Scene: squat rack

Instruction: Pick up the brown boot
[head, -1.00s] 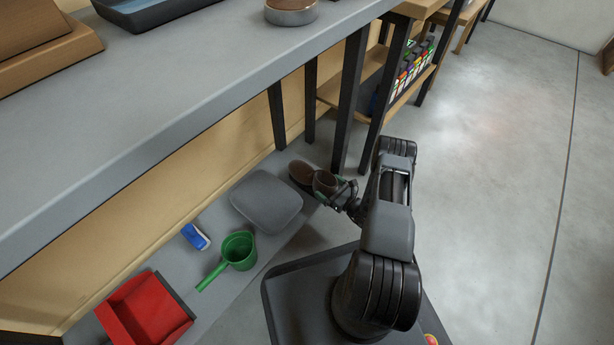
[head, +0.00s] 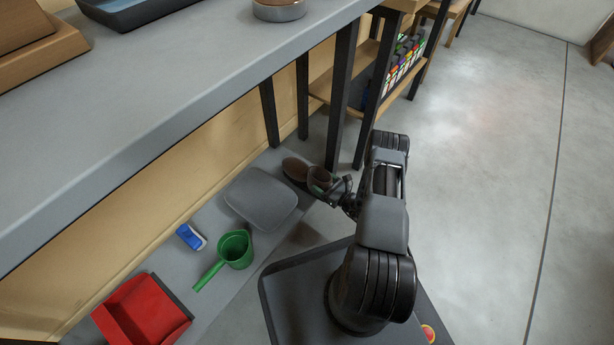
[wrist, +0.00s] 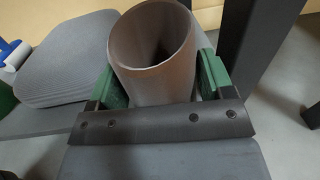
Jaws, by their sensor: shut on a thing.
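The brown boot (head: 296,170) is on the grey lower shelf under the long counter, near a dark leg, with its toe pointing up and left in the head view. My gripper (head: 330,184) is shut on its shaft. In the wrist view the open top of the boot (wrist: 152,50) stands between the green pads of my gripper (wrist: 155,88), one pad on each side. The boot's foot is mostly hidden in the wrist view. I cannot tell whether the sole touches the shelf.
A grey cushion-like pad (head: 262,198) lies just left of the boot. A green dipper (head: 235,250), a blue-and-white brush (head: 190,237) and a red dustpan (head: 140,312) lie further left. Dark legs (head: 340,95) stand close behind the boot. Open floor (head: 480,180) lies to the right.

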